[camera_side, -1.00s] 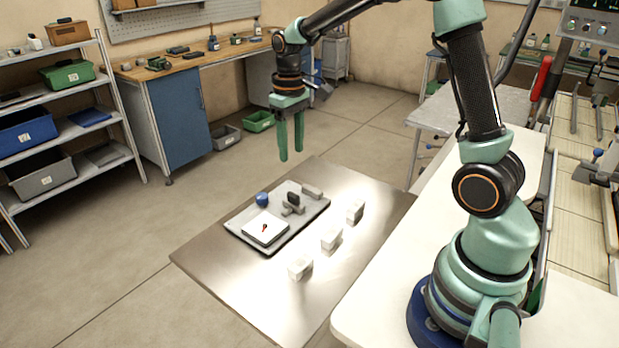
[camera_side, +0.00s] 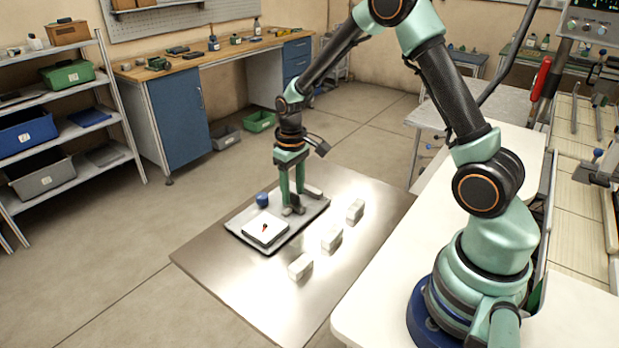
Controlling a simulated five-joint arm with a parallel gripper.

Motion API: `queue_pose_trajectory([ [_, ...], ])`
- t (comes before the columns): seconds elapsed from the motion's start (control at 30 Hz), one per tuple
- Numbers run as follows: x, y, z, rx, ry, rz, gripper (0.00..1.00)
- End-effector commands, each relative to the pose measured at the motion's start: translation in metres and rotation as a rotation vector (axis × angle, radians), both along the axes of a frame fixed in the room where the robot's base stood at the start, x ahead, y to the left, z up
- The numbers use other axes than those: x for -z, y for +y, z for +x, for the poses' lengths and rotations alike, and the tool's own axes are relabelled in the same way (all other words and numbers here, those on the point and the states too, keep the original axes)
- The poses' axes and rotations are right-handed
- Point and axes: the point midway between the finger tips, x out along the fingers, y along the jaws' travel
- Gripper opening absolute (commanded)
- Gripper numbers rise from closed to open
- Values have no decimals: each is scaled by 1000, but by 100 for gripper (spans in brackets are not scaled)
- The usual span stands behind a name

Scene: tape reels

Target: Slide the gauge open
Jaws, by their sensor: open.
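A grey gauge-like fixture (camera_side: 246,236) lies on the metal table. It carries a white square plate (camera_side: 264,230) with a small red and dark mark, a blue round knob (camera_side: 262,199), and a grey block (camera_side: 313,191) at its far right. A small grey piece (camera_side: 294,211) sits at the fixture's middle right. My gripper (camera_side: 292,198) points down at this grey piece, with its green fingers open. A dark block that stood on the piece is now mostly hidden by the fingers. Whether they touch it I cannot tell.
Three white blocks (camera_side: 332,238) stand in a row on the metal table (camera_side: 235,285), right of the fixture. The table's front is clear. A white bench (camera_side: 390,300) is at the right.

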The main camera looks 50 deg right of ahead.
Motion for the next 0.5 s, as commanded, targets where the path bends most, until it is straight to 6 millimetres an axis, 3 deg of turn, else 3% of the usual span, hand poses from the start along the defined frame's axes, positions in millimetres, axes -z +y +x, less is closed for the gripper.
queue_pose_trajectory([
  [0.17, 0, 0, 0, 0, 0, 0, 50],
  [0.3, 0, 0, 0, 0, 0, 0, 0],
  [0.5, 0, 0, 0, 0, 0, 0, 0],
])
